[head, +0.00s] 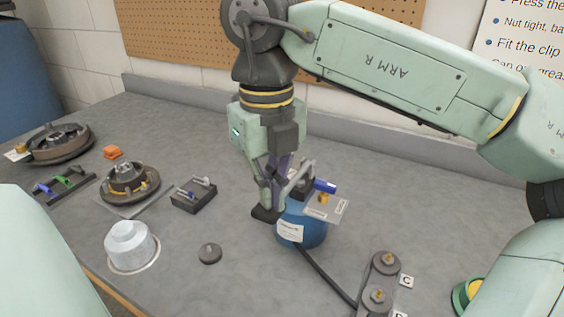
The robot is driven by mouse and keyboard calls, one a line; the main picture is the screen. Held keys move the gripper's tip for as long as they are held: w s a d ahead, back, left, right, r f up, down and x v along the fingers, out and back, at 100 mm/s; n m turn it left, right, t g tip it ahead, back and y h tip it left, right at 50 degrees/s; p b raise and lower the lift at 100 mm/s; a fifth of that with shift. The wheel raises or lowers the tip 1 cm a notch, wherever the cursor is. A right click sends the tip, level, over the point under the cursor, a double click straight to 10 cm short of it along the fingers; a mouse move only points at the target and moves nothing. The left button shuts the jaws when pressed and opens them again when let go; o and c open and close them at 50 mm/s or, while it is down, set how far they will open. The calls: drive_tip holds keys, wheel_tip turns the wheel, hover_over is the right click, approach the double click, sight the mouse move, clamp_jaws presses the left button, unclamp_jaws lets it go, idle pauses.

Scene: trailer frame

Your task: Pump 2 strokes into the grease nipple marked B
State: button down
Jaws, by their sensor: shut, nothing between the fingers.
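A blue grease pot (305,232) with a white label stands on the bench in the middle. A bright blue piece (325,186) and a small brass part show at its top, by a pale plate (328,209) with small labels. A dark hose (328,278) runs from the pot toward the lower right. My gripper (268,210) points down, shut and empty, at the left side of the pot top, partly covering it. I cannot tell whether it touches the pot. A grey link with two round fittings (384,264) sits at lower right beside tag C (406,281). No tag B is readable.
A silver cap (130,243) and a grey disc (210,254) lie nearer. Open bench lies behind the pot.

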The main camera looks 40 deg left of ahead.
drive_tip(key=r+p, duration=0.1)
drive_tip(key=r, duration=0.1)
drive_tip(key=r+p, duration=0.4)
drive_tip(key=r, duration=0.1)
drive_tip(key=shift+w+a+r, duration=0.1)
drive_tip(key=shift+w, duration=0.2)
drive_tip(key=shift+w+r, duration=0.1)
drive_tip(key=shift+r, duration=0.95)
